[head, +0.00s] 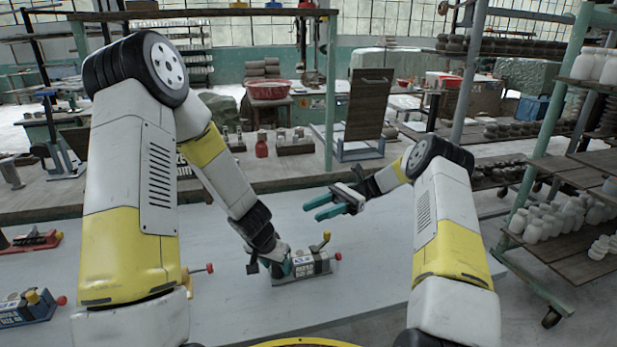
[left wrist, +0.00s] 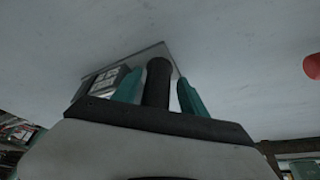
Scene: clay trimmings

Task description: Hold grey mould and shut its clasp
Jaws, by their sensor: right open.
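The grey mould (head: 308,266) stands on the pale bench top, with dark lettering on its side. A yellow-knobbed clasp lever (head: 322,241) sticks up from its top, and a red knob (head: 338,256) juts out at its right end. My left gripper (head: 284,268) is at the mould's left end. Part of the mould (left wrist: 105,82) shows behind the fingers. My right gripper (head: 336,204) is open and empty, above and behind the mould.
A blue mould (head: 28,308) and a red one (head: 30,240) stand at the left. Another red-knobbed lever (head: 200,269) shows partly behind my left arm. A shelf rack (head: 560,190) stands at the right. The bench right of the mould is clear.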

